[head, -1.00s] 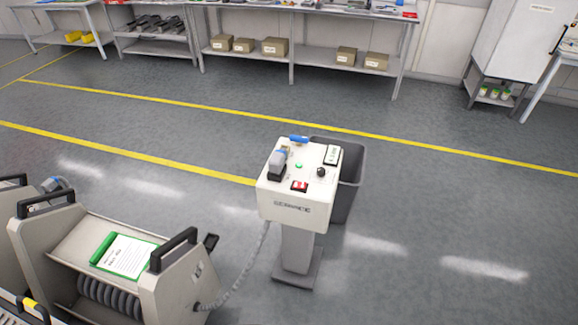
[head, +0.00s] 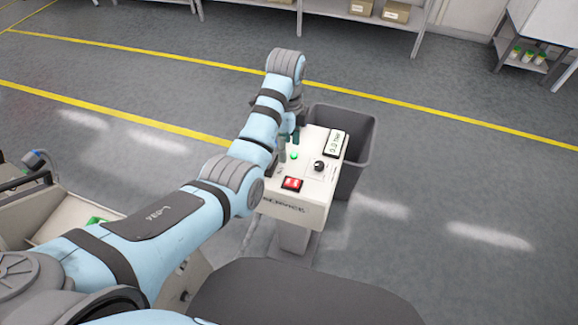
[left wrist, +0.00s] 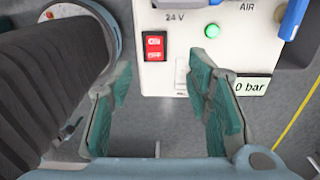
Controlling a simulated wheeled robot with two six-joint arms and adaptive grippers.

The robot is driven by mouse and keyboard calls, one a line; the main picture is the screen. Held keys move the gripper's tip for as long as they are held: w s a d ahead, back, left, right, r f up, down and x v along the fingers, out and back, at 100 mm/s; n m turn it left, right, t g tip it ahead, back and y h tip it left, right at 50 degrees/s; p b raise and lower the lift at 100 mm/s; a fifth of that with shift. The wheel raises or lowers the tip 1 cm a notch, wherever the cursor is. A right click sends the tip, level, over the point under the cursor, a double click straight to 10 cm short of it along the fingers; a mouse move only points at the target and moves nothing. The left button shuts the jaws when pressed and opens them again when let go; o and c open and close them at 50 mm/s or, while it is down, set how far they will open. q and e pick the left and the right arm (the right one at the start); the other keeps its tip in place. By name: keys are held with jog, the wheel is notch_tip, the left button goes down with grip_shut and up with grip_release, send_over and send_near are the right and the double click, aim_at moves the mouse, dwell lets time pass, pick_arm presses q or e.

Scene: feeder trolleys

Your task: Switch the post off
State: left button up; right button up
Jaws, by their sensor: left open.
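The post is a white service box (head: 290,206) on a grey stand. In the left wrist view the red switch (left wrist: 154,46) shows ON and OFF markings. The green lamp (left wrist: 212,31) beside it is lit. My left gripper (left wrist: 158,78) is open and empty, with teal fingers. Its fingertips are just below the switch in that view, one to each side. In the head view the arm covers most of the gripper (head: 289,143). My right gripper is not in view.
The post also has a black knob (head: 320,166), a pressure display (head: 337,143) and a blue handle (left wrist: 295,18) by AIR. A dark ribbed body (left wrist: 50,85) fills the left of the wrist view. A grey bin (head: 358,150) stands behind. Floor at right is clear.

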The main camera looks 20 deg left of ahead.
pick_arm(q)
jog(key=b, duration=0.2)
send_over(285, 183)
notch_tip(285, 183, down, 7)
jog(key=shift+w+a, duration=0.1)
jog(key=shift+a, duration=0.05)
jog(key=f, duration=0.2)
jog(key=f+b, duration=0.1)
jog(key=f, duration=0.2)
jog(key=shift+w+f, duration=0.3)
jog(key=shift+w, duration=0.05)
jog(key=shift+f, duration=0.3)
jog(key=shift+r, duration=0.1)
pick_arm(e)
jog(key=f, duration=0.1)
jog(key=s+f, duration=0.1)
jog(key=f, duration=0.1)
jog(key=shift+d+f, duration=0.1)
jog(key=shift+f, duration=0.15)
pick_arm(q)
jog(key=shift+s, duration=0.15)
jog(key=shift+c, duration=0.2)
